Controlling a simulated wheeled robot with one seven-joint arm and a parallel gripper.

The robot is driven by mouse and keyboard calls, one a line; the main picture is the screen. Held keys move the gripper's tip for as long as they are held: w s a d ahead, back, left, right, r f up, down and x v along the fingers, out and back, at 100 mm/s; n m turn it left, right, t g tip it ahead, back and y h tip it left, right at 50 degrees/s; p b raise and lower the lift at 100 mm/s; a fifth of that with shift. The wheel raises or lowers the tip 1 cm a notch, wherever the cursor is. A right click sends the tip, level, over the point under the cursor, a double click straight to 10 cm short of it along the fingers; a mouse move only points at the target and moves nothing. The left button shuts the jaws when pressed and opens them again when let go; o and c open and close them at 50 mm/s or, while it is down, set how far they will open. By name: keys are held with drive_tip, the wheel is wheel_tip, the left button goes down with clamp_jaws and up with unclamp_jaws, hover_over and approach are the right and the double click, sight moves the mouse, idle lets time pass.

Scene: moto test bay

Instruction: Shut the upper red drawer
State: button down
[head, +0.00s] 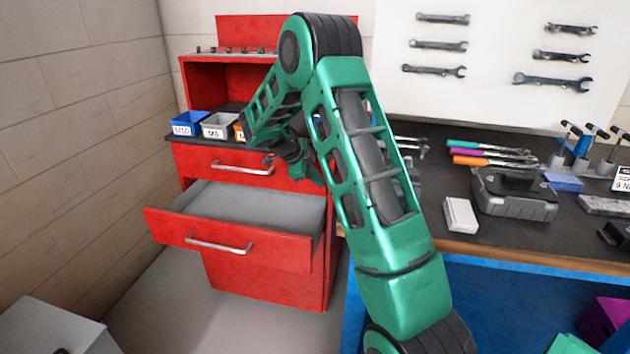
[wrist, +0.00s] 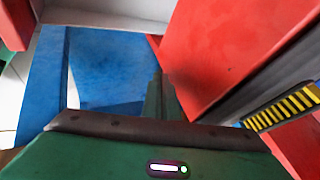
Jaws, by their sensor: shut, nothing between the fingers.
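The red cabinet (head: 265,280) stands at the left in the head view. Its upper drawer (head: 210,166), with a silver handle (head: 243,168), looks flush with the cabinet front. The drawer below it (head: 175,228) is pulled well out, and its grey inside (head: 255,205) shows empty. My gripper (head: 310,174) is near the right end of the upper drawer's front, above the open drawer. In the wrist view its green fingers (wrist: 160,98) are together and empty, beside a large red surface (wrist: 235,50). Whether they touch it I cannot tell.
Small bins, including a blue one (head: 188,122), stand on the cabinet's dark top. A brick wall (head: 75,130) is close at the left.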

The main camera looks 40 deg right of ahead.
drive_tip(key=s+a+r+n+t+y, duration=0.1)
drive_tip(key=s+a+r+n, duration=0.25)
drive_tip(key=a+r, duration=0.25)
drive_tip(key=s+a+r+n+t, duration=0.1)
drive_tip(key=s+a+r+n, duration=0.25)
drive_tip(key=a+r, duration=0.2)
drive_tip(key=s+a+n+t+y, duration=0.2)
drive_tip(key=s+a+n+y, duration=0.4)
drive_tip(key=s+a+n, duration=1.15)
drive_tip(key=s+d+m+g, duration=0.2)
drive_tip(key=s+d, duration=0.5)
drive_tip(key=s, duration=0.2)
drive_tip(key=s+d+f+m+g, duration=0.1)
drive_tip(key=s+d+m+g, duration=0.1)
drive_tip(key=s+d, duration=0.4)
drive_tip(key=s, duration=0.3)
drive_tip(key=shift+d+y, duration=0.3)
drive_tip(key=shift+d, duration=0.1)
drive_tip(key=shift+f, duration=0.1)
